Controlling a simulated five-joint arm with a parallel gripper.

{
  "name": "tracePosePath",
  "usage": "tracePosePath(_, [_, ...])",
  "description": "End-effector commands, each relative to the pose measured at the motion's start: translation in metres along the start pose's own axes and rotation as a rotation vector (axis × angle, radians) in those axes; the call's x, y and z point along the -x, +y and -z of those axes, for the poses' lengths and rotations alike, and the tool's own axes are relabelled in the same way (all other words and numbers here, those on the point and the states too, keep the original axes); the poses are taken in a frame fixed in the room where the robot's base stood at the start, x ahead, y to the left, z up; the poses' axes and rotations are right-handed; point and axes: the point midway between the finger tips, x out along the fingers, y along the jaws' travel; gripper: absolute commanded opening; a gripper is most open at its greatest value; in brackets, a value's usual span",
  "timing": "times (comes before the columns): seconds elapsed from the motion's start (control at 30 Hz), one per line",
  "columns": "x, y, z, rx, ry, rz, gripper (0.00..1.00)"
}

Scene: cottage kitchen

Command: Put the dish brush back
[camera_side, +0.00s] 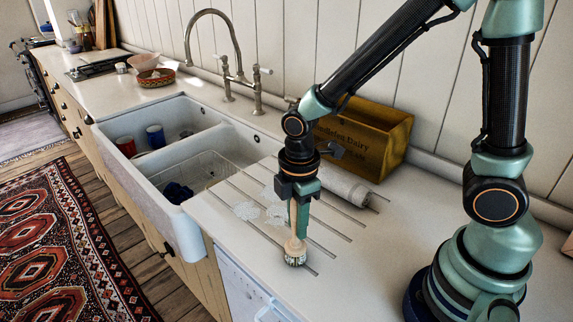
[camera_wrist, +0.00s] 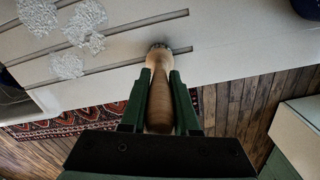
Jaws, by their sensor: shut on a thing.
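The dish brush (camera_side: 297,253) has a pale wooden handle and a round bristle head. My gripper (camera_side: 299,215) is shut on its handle and points down over the grooved white counter. The brush hangs upright, head down, at the front right of the drainer grooves. I cannot tell whether the bristles touch the counter. In the wrist view the brush handle (camera_wrist: 160,100) lies between the two green fingers, with the dark bristle head at the far end. A wooden box (camera_side: 365,135) with dark lettering stands against the wall behind; its inside is mostly hidden.
A white rolled towel or paper roll (camera_side: 343,186) lies in front of the box. Scattered whitish patches (camera_side: 262,208) lie on the grooves. The white double sink (camera_side: 180,222) is to the left, holding a red cup (camera_side: 126,147), a blue cup (camera_side: 155,136) and a wire rack (camera_side: 195,172). A tall tap (camera_side: 228,80) stands behind.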

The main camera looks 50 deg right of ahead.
Motion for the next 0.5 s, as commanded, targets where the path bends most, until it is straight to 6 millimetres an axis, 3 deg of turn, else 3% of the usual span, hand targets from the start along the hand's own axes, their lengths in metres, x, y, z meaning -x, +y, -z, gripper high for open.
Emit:
tracePosePath(0.3, [-0.0031,0.0001,0.0001,0.0,0.0,0.0,0.0])
tracePosePath(0.33, [-0.0027,0.0001,0.0001,0.0,0.0,0.0,0.41])
tracePosePath(0.37, [-0.0026,0.0001,0.0001,0.0,0.0,0.0,0.52])
tracePosePath(0.4, [-0.0025,0.0001,0.0001,0.0,0.0,0.0,0.59])
tracePosePath(0.5, [-0.0025,0.0001,0.0001,0.0,0.0,0.0,0.59])
